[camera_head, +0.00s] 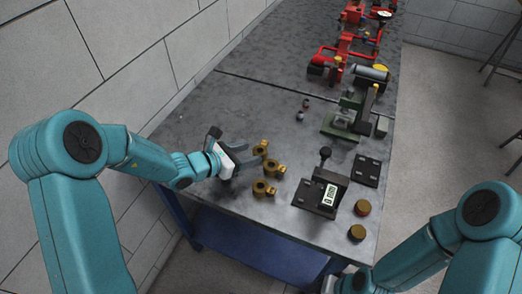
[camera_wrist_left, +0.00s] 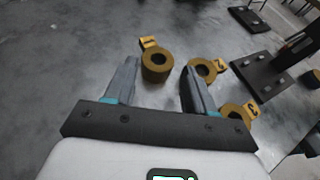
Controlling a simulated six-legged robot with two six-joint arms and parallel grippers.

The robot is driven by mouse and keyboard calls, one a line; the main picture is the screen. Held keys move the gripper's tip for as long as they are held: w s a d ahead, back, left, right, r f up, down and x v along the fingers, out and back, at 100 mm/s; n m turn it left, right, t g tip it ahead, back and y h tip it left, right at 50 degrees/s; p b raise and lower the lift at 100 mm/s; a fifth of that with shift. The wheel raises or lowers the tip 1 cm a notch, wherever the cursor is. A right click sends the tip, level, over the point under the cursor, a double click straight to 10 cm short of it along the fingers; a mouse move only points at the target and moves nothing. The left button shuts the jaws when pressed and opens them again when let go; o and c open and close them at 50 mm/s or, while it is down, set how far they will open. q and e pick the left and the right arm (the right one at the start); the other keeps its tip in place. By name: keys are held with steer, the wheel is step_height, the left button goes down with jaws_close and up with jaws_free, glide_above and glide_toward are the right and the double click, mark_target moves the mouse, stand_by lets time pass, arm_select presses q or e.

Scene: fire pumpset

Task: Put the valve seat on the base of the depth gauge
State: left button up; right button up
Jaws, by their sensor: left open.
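Three brass valve seats, thick rings with yellow tags, lie on the grey table: a far one (camera_head: 260,150), a middle one (camera_head: 275,170) and a near one (camera_head: 263,188). In the left wrist view they are the left ring (camera_wrist_left: 157,66), the middle ring (camera_wrist_left: 201,72) and the right ring (camera_wrist_left: 234,113). My left gripper (camera_head: 247,162) is open and empty, its fingers pointing at the left ring, which shows ahead between the fingertips. The black depth gauge (camera_head: 330,188) with its dark base (camera_head: 307,193) stands to the right. My right gripper's fingers are out of view.
A dark plate (camera_head: 366,170) lies beyond the gauge. Two brass-topped round parts (camera_head: 362,207) (camera_head: 357,233) sit near the table's right edge. A green vise-like device (camera_head: 350,118) and red pump parts (camera_head: 345,45) stand farther back. The far-left tabletop is clear.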

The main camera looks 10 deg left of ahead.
mark_target(263, 149)
arm_select(q)
steer(key=x, duration=0.4)
steer(key=shift+w+a+p, duration=0.1)
steer(key=shift+p, duration=0.25)
steer(key=c, duration=1)
jaws_close()
steer(key=shift+r, duration=0.1)
